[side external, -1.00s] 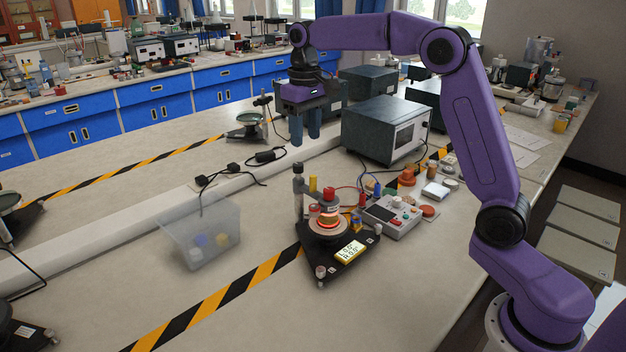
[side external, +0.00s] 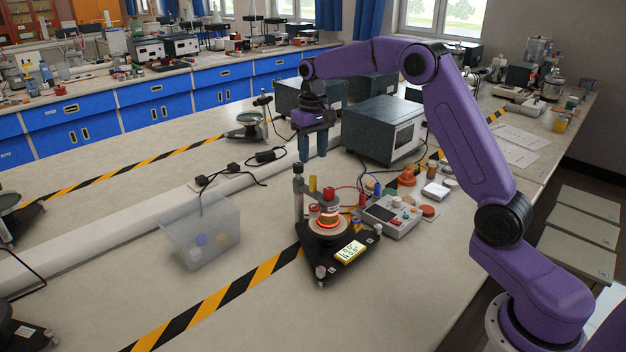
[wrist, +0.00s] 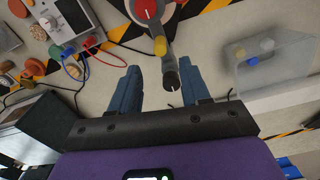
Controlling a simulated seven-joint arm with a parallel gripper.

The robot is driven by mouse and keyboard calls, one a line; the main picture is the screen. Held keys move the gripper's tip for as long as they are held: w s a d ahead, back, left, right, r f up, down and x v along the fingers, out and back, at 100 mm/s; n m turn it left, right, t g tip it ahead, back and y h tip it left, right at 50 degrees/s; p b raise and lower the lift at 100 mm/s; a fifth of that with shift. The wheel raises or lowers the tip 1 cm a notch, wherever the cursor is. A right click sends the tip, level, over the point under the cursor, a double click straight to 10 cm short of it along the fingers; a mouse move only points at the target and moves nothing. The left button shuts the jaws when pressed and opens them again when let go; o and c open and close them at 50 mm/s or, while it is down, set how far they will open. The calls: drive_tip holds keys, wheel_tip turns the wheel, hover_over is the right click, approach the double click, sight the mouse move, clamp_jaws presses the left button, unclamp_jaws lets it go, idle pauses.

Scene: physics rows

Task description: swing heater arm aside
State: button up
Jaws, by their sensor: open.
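The heater stand has a black triangular base (side external: 345,262) with a lit yellow display. A grey post (side external: 298,200) rises at its back left. The heater arm (wrist: 153,28) runs from the post over the base, with a yellow knob (wrist: 160,46) and a red-topped head (side external: 330,194). An orange-glowing ring (side external: 327,220) shows beneath the head. My gripper (side external: 312,157) is open, empty and pointing down, above and behind the post. In the wrist view the post's dark top (wrist: 171,83) appears between the blue fingers, nearer the right one; contact cannot be seen.
A control box (side external: 390,215) with red and blue wires sits right of the stand. A clear bin (side external: 205,238) with small coloured pieces stands left. A dark instrument box (side external: 375,130) is behind on the right.

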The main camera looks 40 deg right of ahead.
sight(313, 176)
wheel_tip(313, 176, down, 9)
drive_tip(key=shift+r, duration=0.1)
idle(0.4)
clamp_jaws()
